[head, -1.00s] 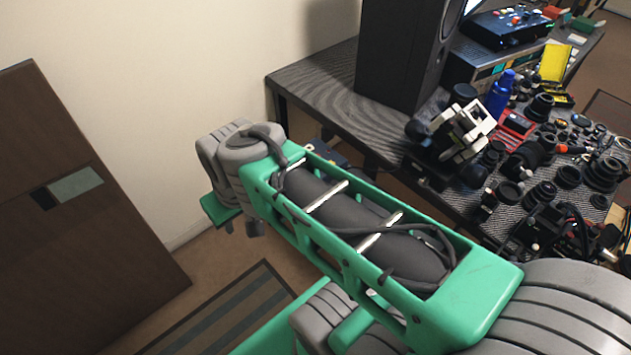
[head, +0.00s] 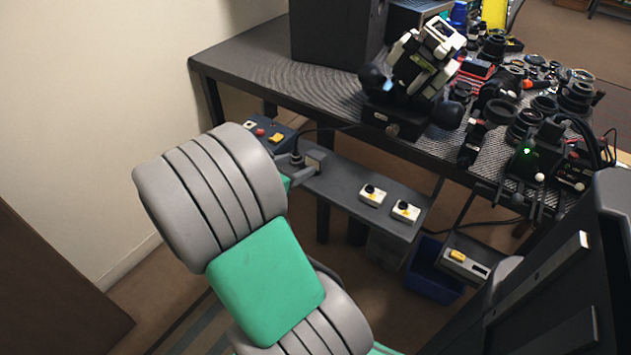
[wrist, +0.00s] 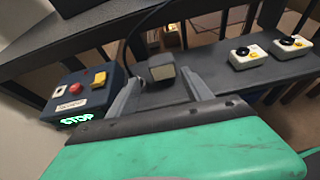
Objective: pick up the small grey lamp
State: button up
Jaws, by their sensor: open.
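My gripper is open, with one grey finger on each side of the lamp and no clear contact. In the head view the lamp (head: 316,160) is small and partly hidden near my fingers at the left part of the shelf. My wrist covers much of that area.
A dark control box (wrist: 86,92) with a red button and a STOP label sits left of the lamp. Two white boxes with black knobs (head: 372,194) (head: 405,211) stand to the right on the shelf (head: 350,178). The cluttered table (head: 262,62) is above and behind.

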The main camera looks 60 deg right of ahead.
aim_at(312, 160)
jog(key=x, duration=0.2)
jog(key=b+x, duration=0.1)
jog(key=x, duration=0.1)
jog(key=b+x, duration=0.1)
jog(key=x, duration=0.1)
jog(key=shift+s+d, duration=0.1)
jog(key=shift+s, duration=0.25)
jog(key=b+x, duration=0.3)
jog(key=x, duration=0.3)
jog(key=shift+c, duration=0.2)
jog(key=shift+r, duration=0.1)
grip_shut()
